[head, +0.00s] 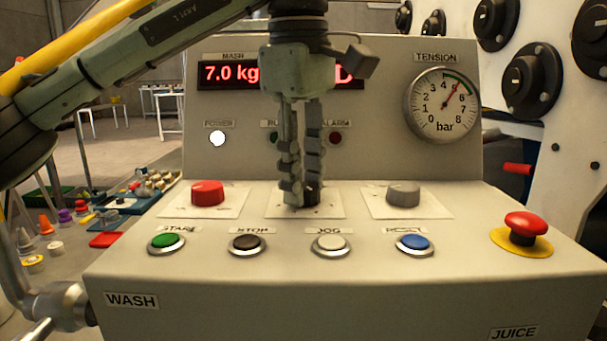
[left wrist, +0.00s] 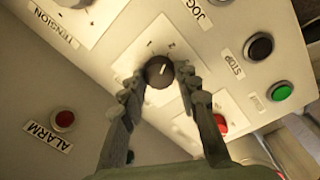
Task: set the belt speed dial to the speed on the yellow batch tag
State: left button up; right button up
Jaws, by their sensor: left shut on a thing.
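A black dial (left wrist: 159,70) with a pale pointer line sits on a white plate with marks around it, in the middle of the sloped panel. In the head view its dark body (head: 310,194) shows only partly behind the fingers. My left gripper (head: 302,190) points down at it; in the left wrist view its two fingers (left wrist: 160,84) stand on either side of the dial and are shut on it. The dial's small marks are too blurred to read fully. I see no yellow batch tag in either view. My right gripper is not in view.
A red knob (head: 207,193) and a grey knob (head: 403,194) flank the dial. Green, black, white and blue buttons line the front, with a red mushroom button (head: 525,226) at right. A gauge (head: 442,104) and a partly covered red display (head: 232,74) stand behind.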

pick_arm(q)
jog(key=shift+m, duration=0.3)
jog(key=o, duration=1.2)
jog(key=shift+c, duration=0.2)
notch_tip(320, 180, up, 12)
jog(key=shift+s+a, duration=0.2)
jog(key=shift+s, duration=0.1)
